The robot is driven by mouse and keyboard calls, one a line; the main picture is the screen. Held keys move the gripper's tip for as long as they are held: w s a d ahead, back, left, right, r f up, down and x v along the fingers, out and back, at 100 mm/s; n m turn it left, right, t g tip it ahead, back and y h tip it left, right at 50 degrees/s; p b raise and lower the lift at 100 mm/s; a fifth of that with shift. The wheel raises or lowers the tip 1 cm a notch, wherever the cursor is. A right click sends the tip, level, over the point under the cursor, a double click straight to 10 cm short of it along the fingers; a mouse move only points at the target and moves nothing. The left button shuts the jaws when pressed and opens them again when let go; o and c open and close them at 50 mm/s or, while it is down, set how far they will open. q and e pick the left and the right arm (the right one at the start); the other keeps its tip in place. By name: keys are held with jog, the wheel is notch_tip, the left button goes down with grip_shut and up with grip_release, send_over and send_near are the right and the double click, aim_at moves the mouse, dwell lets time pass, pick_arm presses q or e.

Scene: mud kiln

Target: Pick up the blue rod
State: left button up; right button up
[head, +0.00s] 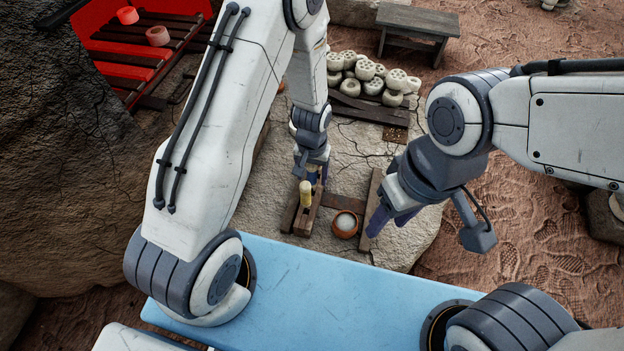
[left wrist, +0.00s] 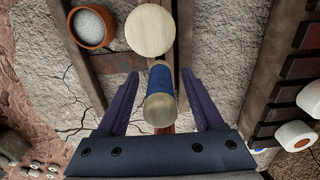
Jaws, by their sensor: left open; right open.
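The blue rod (left wrist: 159,82) has a blue body and a pale end. In the left wrist view it lies between the two fingers of my left gripper (left wrist: 159,78), which are open with a gap showing on both sides. In the head view my left gripper (head: 312,172) is over the wooden holder (head: 304,221), and the rod is mostly hidden by it. A cream rod (head: 305,190) stands just in front; its round top shows in the left wrist view (left wrist: 150,29). My right gripper (head: 388,214) is open and empty, to the right of the bowl.
A clay bowl of white powder (head: 345,225) sits right of the holder. A wooden strip (head: 371,196) lies beyond it. Several pale perforated pieces (head: 368,72) are piled behind. A red-lit kiln rack (head: 135,60) is at back left, a bench (head: 418,22) at the back.

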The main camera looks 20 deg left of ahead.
pick_arm(q)
jog(key=shift+f, duration=0.25)
grip_shut()
jog(key=shift+r+p, duration=2.25)
jog(key=shift+r, duration=2.75)
jog(key=shift+r, duration=0.1)
